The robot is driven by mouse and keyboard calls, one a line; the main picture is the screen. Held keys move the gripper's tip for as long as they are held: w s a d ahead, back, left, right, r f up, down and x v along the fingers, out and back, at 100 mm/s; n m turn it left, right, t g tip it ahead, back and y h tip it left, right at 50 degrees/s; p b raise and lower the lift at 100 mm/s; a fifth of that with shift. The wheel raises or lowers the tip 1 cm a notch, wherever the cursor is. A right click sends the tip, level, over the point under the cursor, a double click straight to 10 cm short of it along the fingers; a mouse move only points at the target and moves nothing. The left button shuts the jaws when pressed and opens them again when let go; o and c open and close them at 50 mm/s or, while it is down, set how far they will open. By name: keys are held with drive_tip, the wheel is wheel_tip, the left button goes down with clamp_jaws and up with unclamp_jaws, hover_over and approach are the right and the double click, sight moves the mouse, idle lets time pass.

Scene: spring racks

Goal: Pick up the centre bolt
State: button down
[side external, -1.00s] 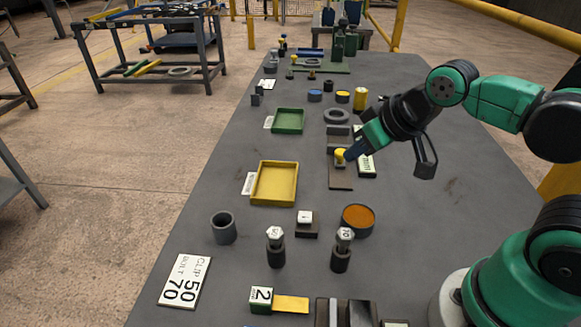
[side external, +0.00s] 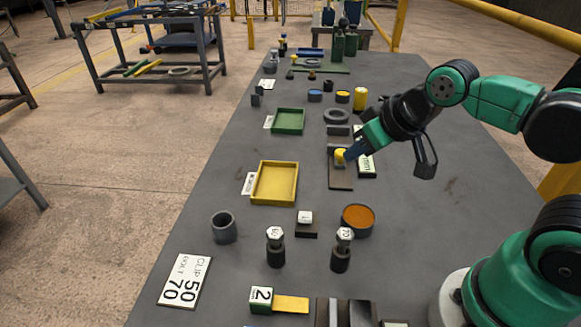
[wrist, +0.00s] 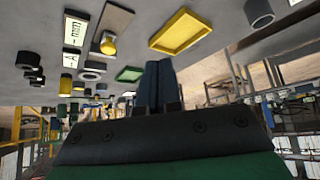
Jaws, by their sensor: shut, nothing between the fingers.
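Two upright bolts with pale hexagonal heads stand in dark holders near the front of the bench: the left bolt (side external: 275,234) and the right bolt (side external: 344,234). I cannot tell which piece is the centre bolt. A small yellow-topped piece (side external: 340,155) stands on a brown plate (side external: 341,182); it also shows in the wrist view (wrist: 108,43). My gripper (side external: 351,153) is shut and empty, close by that yellow piece in the side view. In the wrist view the closed fingers (wrist: 157,68) are apart from it, to its right. The side view partly hides the fingertips.
A yellow tray (side external: 294,186) and a green tray (side external: 288,133) lie left of my gripper. A grey cup (side external: 223,228), an orange-filled round dish (side external: 357,218) and a dark block with a white top (side external: 306,228) stand in front. The bench right of the dish is clear.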

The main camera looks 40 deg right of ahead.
drive_tip(key=c, duration=0.5)
unclamp_jaws()
drive_tip(key=n+g, duration=0.3)
drive_tip(key=g, duration=0.4)
hover_over(345, 232)
wheel_tip(345, 232, down, 2)
drive_tip(key=shift+w+f, duration=0.15)
drive_tip(key=shift+f, duration=0.1)
drive_tip(key=shift+a+f, duration=0.1)
drive_tip(key=shift+f, duration=2.7)
